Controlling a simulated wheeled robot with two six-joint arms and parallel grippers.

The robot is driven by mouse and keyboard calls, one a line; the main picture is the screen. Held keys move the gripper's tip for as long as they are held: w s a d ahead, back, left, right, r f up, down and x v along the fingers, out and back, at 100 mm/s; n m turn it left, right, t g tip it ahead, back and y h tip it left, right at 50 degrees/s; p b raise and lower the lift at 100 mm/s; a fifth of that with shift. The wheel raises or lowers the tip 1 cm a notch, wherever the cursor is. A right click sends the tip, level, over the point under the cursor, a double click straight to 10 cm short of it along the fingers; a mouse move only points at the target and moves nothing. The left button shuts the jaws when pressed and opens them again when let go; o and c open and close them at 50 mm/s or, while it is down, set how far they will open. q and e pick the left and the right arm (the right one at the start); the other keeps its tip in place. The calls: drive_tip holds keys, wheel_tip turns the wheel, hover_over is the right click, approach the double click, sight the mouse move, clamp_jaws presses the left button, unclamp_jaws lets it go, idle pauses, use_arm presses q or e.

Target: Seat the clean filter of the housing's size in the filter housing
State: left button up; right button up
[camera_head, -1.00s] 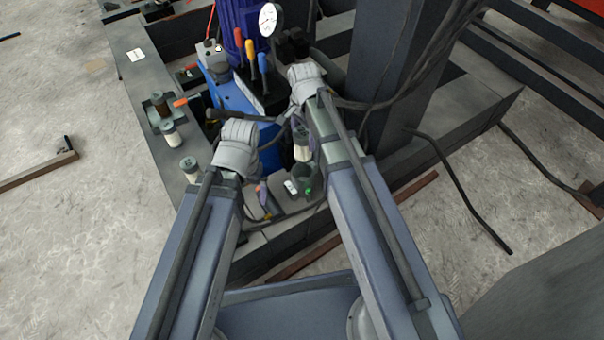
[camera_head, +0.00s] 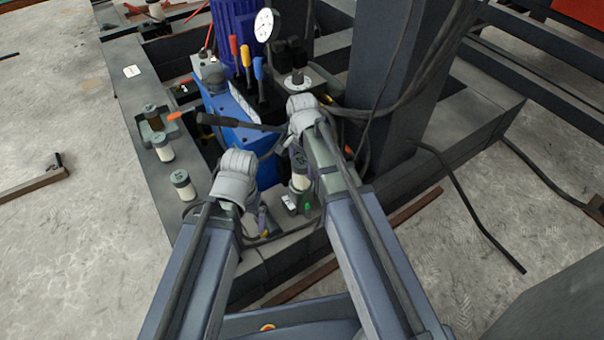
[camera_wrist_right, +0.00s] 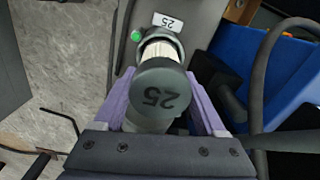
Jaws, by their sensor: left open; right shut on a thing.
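My right gripper (camera_wrist_right: 160,108) is shut on a filter with a dark cap marked 25 (camera_wrist_right: 160,95) and white pleats. The filter (camera_head: 300,177) also shows in the head view, upright below the right wrist. Its lower end lines up with the dark round rim of the filter housing (camera_wrist_right: 178,45), beside a label reading 25 (camera_wrist_right: 167,21). White pleats show between cap and rim; I cannot tell how deep it sits. My left gripper (camera_head: 262,220) is open, to the left of the housing, partly hidden by its arm.
Two white filters (camera_head: 163,149) (camera_head: 183,186) and a brown, dirty-looking one (camera_head: 153,118) stand on the beam at left. A blue unit (camera_head: 235,125) with levers and a gauge (camera_head: 264,25) stands behind. A dark column (camera_head: 385,90) and hoses stand close on the right.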

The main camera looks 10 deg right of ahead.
use_arm(q)
drive_tip(key=shift+f, duration=0.8)
use_arm(e)
drive_tip(key=shift+f, duration=0.75)
use_arm(q)
drive_tip(key=shift+b, duration=0.3)
use_arm(e)
drive_tip(key=shift+f+b, duration=0.6)
drive_tip(key=shift+f, duration=0.05)
drive_tip(key=o, duration=1.6)
drive_tip(key=shift+c, duration=0.2)
use_arm(q)
drive_tip(key=shift+f, duration=0.55)
drive_tip(key=shift+r, duration=0.1)
use_arm(e)
drive_tip(key=shift+r, duration=0.2)
use_arm(q)
wheel_tip(320, 180, up, 13)
drive_tip(key=p, duration=1.3)
use_arm(e)
wheel_tip(320, 180, up, 13)
drive_tip(key=shift+f, duration=0.15)
use_arm(q)
wheel_tip(320, 180, down, 13)
drive_tip(key=b, duration=1.2)
drive_tip(key=shift+b, duration=0.3)
use_arm(e)
wheel_tip(320, 180, down, 13)
drive_tip(key=shift+r, duration=0.15)
